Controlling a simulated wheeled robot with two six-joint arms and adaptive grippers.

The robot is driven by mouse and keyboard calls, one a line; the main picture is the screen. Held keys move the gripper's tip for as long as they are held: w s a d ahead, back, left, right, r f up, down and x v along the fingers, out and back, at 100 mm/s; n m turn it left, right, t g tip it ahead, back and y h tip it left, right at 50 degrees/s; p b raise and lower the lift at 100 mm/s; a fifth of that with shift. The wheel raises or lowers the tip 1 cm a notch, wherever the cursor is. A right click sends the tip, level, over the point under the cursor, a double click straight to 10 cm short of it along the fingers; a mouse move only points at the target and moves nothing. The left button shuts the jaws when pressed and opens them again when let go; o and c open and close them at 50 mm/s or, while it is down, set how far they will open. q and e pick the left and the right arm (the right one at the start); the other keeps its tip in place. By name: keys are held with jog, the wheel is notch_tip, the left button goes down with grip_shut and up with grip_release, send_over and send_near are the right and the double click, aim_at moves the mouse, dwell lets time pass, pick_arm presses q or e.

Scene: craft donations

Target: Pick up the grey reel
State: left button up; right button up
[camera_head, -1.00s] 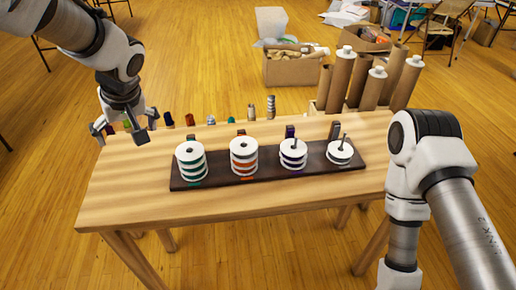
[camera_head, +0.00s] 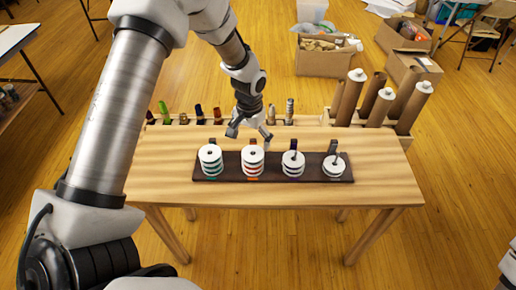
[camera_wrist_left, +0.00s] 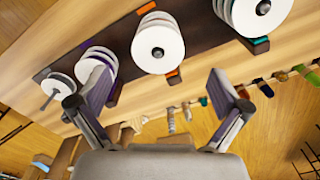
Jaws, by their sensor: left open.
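The right-hand peg of the dark rack holds a low stack of white-flanged reels (camera_head: 334,167) with a greyish marker behind; this looks like the grey one. It also shows at the left of the left wrist view (camera_wrist_left: 62,84), its peg sticking out. My left gripper (camera_head: 250,137) is open and empty, above the back of the rack near the orange-banded stack (camera_head: 252,160). In the left wrist view its fingers (camera_wrist_left: 160,82) are wide apart, the left one overlapping the purple-banded stack (camera_wrist_left: 97,62). My right gripper is out of view.
The dark rack (camera_head: 224,173) also bears a green-banded stack (camera_head: 210,159) at the left. Several small coloured spools (camera_head: 199,113) line the table's back edge. Tall cardboard tubes (camera_head: 349,94) stand at the back right. The table's front strip (camera_head: 280,192) is clear.

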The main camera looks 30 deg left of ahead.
aim_at(253, 151)
pick_arm(q)
jog(key=f, duration=0.1)
jog(key=f+p, duration=0.1)
jog(key=f, duration=0.3)
jog(key=shift+w+d+f+p, duration=0.2)
jog(key=shift+w+d+p, duration=0.05)
jog(key=shift+w+p, duration=0.1)
jog(key=shift+a+f, duration=0.15)
jog(key=shift+f, duration=0.35)
jog(key=shift+r, duration=0.1)
jog(key=c, duration=1)
